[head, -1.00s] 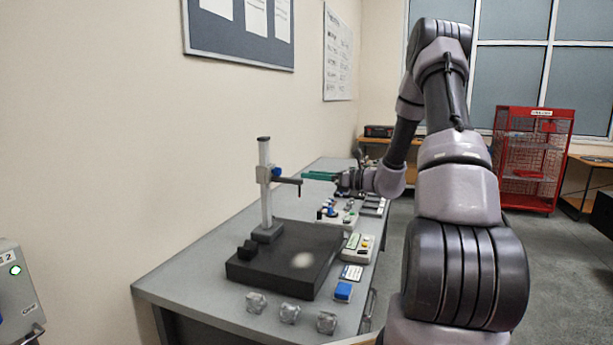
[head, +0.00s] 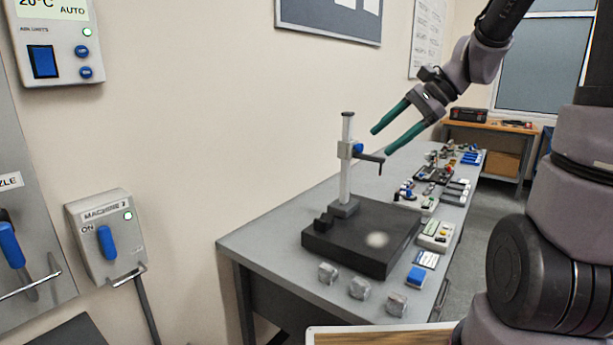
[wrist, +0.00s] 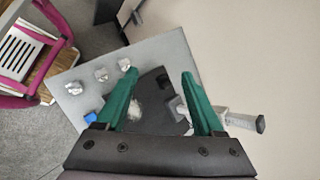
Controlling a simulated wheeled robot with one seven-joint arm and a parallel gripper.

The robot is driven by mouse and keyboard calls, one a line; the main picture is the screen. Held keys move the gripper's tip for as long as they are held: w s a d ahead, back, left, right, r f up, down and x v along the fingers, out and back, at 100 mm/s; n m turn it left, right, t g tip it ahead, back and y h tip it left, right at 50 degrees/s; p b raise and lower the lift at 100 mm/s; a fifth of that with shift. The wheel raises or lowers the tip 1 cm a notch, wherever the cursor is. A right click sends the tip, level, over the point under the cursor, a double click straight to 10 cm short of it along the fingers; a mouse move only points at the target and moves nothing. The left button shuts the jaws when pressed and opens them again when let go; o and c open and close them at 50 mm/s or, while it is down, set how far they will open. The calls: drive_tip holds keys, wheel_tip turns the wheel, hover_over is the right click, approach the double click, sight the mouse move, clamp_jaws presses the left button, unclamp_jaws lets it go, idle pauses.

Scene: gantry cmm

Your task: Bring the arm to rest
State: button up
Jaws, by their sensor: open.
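My gripper (head: 380,138) has two long green fingers, spread apart with nothing between them. In the head view it is raised above the workbench, pointing down and to the left, and appears close to the top of the height gauge stand (head: 346,165). I cannot tell the exact gap. In the wrist view my gripper (wrist: 159,76) looks down over the bench, with the dark surface plate (wrist: 153,118) below and between the fingers. My arm rises at the right of the head view and reaches back over the bench.
A machine switch box (head: 105,235) is on the left wall. A pink-framed cart (wrist: 22,75) shows in the wrist view.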

drive_tip(key=s+d+r+n+t+h, duration=0.2)
drive_tip(key=s+d+r+n+h, duration=0.1)
drive_tip(key=s, duration=0.3)
drive_tip(key=s+d+r+n+t+h, duration=0.3)
drive_tip(key=s+n, duration=0.2)
drive_tip(key=s, duration=0.1)
drive_tip(key=shift+s+d+r+h, duration=0.25)
drive_tip(key=shift+s+r+h, duration=0.05)
drive_tip(key=shift+s, duration=0.05)
